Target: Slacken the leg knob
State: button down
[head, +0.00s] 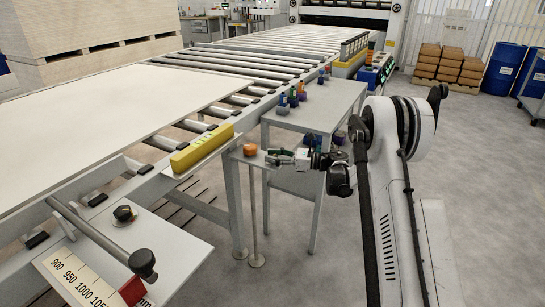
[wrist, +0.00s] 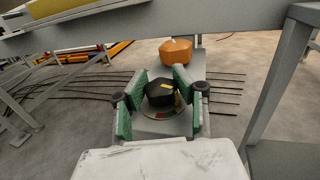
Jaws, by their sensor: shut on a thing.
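A black knob (wrist: 160,97) with a small yellow mark sits between the green-padded fingers of my gripper (wrist: 160,88) in the wrist view. The gripper is shut on it. A coloured dial with red and green parts shows partly under the knob, on a grey plate. In the head view my gripper (head: 273,157) is level beside the small shelf by the conveyor, and the knob in it is too small to make out. An orange knob (wrist: 176,50) stands just beyond the gripper, apart from it; it also shows in the head view (head: 250,149).
A grey side table (head: 340,97) with several coloured items stands just behind my gripper. A yellow block (head: 202,147) is on the conveyor edge. Another black knob (head: 123,213) sits on a plate at front left. A grey post (wrist: 278,80) rises at right in the wrist view.

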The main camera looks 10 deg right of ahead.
jog(key=c, duration=1.3)
grip_release()
jog(key=shift+o, duration=0.2)
jog(key=shift+d, duration=0.1)
jog(key=v, duration=1.1)
jog(key=shift+s+d, duration=0.25)
jog(key=shift+d, duration=0.1)
